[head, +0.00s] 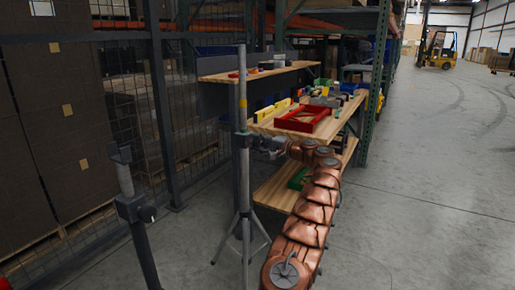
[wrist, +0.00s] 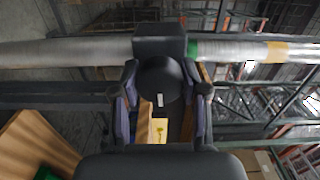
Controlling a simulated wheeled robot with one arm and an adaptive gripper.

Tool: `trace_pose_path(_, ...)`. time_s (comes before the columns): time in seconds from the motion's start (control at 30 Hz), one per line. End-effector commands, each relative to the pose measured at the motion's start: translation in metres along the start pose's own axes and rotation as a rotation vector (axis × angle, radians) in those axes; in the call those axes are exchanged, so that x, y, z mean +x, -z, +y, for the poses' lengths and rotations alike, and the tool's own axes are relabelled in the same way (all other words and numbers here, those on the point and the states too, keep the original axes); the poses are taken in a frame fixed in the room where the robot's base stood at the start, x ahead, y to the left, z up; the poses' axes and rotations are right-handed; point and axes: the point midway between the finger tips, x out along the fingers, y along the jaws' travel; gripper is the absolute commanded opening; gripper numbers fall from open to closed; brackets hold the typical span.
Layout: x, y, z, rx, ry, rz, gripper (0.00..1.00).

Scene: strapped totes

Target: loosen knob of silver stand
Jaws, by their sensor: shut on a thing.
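The silver stand (head: 243,95) is a tall upright pole on tripod legs, left of my arm in the head view. In the wrist view its pole (wrist: 60,53) runs across the picture, with a black clamp block (wrist: 160,38) on it. A round black knob (wrist: 158,80) with a white mark projects from that block. My gripper (wrist: 162,88) is shut on the knob, one finger on each side of it. In the head view my gripper (head: 266,144) reaches the pole from the right; the knob is hidden there.
A second, darker stand (head: 128,205) with its own black knob (head: 148,213) is at the left front. Behind the silver stand is a wooden workbench (head: 285,128) with a red tray (head: 307,118) and several small items. Clear floor (head: 440,190) lies to the right.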

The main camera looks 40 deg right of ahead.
Motion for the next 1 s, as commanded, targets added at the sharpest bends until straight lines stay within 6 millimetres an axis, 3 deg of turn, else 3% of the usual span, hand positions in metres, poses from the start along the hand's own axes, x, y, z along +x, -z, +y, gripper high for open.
trace_pose_path(1.0, 0.0008, -0.0015, 0.0020, -0.944, -0.001, -0.007, 0.09)
